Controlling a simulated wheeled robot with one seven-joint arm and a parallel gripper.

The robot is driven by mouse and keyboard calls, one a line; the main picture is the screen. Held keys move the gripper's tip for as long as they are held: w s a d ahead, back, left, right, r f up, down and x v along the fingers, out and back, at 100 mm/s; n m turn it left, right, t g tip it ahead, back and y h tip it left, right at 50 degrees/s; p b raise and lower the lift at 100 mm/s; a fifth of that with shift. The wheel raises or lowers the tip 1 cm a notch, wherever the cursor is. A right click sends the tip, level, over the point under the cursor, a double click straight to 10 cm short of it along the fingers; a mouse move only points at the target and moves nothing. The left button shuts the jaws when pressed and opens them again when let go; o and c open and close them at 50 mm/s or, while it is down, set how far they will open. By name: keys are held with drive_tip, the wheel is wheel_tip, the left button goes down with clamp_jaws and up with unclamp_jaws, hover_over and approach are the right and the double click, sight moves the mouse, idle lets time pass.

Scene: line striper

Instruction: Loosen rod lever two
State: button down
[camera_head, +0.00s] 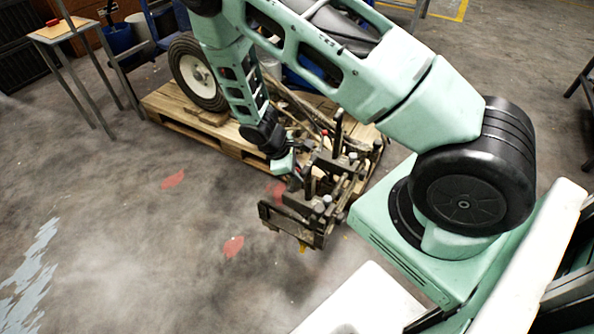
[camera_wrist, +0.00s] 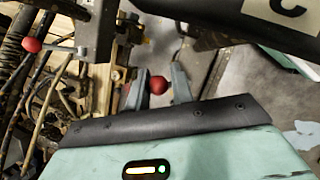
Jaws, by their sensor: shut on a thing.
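The line striper's rod-clamp assembly (camera_head: 322,190) is a cluster of dark metal bars and blocks in the middle of the head view. My gripper (camera_head: 292,172) reaches its left side. In the wrist view my gripper (camera_wrist: 158,88) has its two grey fingers on either side of a red ball knob (camera_wrist: 158,85), shut on it. The lever behind this knob is mostly hidden. A second red knob (camera_wrist: 31,45) sits on a thin metal lever at the upper left, apart from my gripper; no label shows which lever is number two.
The striper's wheel (camera_head: 197,72) rests on a wooden pallet (camera_head: 210,137). A small table (camera_head: 62,32) and blue bucket (camera_head: 119,38) stand at the upper left. Open concrete floor (camera_head: 130,235) with red paint patches lies left of the assembly.

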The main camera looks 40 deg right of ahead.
sight(290, 188)
drive_tip(key=a+h, duration=0.1)
drive_tip(key=t+h, duration=0.1)
drive_tip(key=h, duration=0.1)
drive_tip(key=shift+s+a+r+m, duration=0.1)
drive_tip(key=shift+a+r+m, duration=0.2)
drive_tip(key=shift+a+r, duration=0.05)
drive_tip(key=shift+s+a+t+h, duration=0.2)
drive_tip(key=shift+a+t+h, duration=0.35)
drive_tip(key=shift+h, duration=0.65)
drive_tip(key=h, duration=0.1)
drive_tip(key=a+m+h+b, duration=0.1)
drive_tip(key=shift+s+a+f+h, duration=0.15)
drive_tip(key=shift+s+a+h, duration=0.1)
drive_tip(key=shift+a+h, duration=0.05)
drive_tip(key=shift+s+a+f+m+t+h+b, duration=0.1)
drive_tip(key=shift+a+m+t+h+b, duration=0.2)
drive_tip(key=shift+h+b, duration=0.35)
drive_tip(key=shift+s+a+f+m+h+b, duration=0.15)
drive_tip(key=shift+a+h+b, duration=0.25)
drive_tip(key=shift+h, duration=0.4)
drive_tip(key=shift+s+a+f+m+t+h+b, duration=0.15)
drive_tip(key=shift+a+h+b, duration=0.15)
drive_tip(key=shift+h+b, duration=0.4)
drive_tip(key=c, duration=1.3)
unclamp_jaws()
drive_tip(key=shift+s, duration=0.1)
